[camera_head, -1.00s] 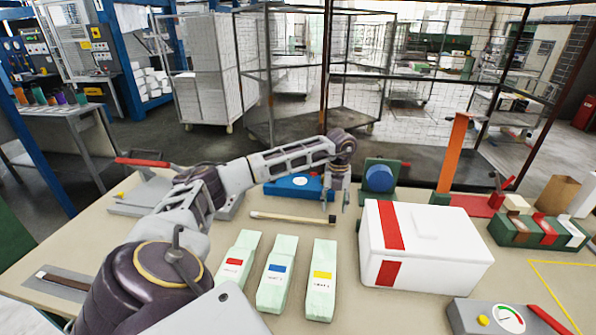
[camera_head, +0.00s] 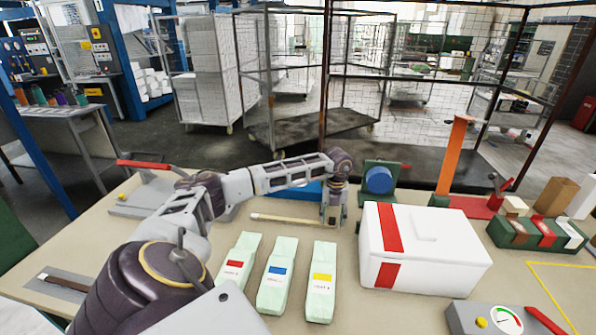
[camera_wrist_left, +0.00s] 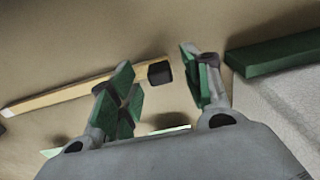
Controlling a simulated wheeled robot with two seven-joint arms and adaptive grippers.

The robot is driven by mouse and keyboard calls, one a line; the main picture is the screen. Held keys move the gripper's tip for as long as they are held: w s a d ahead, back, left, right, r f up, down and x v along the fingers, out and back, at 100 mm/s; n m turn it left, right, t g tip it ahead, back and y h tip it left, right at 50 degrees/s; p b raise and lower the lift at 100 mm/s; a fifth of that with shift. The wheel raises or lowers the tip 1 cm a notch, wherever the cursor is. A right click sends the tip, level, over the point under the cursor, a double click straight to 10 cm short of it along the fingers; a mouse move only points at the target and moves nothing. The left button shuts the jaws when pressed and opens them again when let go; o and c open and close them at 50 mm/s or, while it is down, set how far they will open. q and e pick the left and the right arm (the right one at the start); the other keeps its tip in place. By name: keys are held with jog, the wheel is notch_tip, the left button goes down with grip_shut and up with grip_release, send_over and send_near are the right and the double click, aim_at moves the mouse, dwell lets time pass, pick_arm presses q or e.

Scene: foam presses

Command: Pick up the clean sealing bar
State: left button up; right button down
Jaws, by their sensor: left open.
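The clean sealing bar (camera_head: 288,219), a thin pale bar, lies on the table behind the pale green packs. Its right end is at my left gripper (camera_head: 334,222), which points down at the table. In the left wrist view the bar (camera_wrist_left: 55,97) runs in from the left and passes behind one finger. Its black end (camera_wrist_left: 160,72) shows between the open green-padded fingers of the left gripper (camera_wrist_left: 155,70). The gripper is not closed on it; whether a finger touches it I cannot tell. My right gripper is not in view.
A white box with red stripes (camera_head: 460,240) stands close right of the gripper. Three pale green packs (camera_head: 270,285) lie in front. A blue device (camera_head: 297,191) and a green unit with a blue disc (camera_head: 380,180) are behind. A dark brown bar (camera_head: 65,283) lies at front left.

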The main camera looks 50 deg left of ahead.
pick_arm(q)
jog(key=shift+c, duration=0.5)
grip_shut()
notch_tip(320, 180, up, 10)
jog(key=shift+b, duration=0.45)
dwell(0.6)
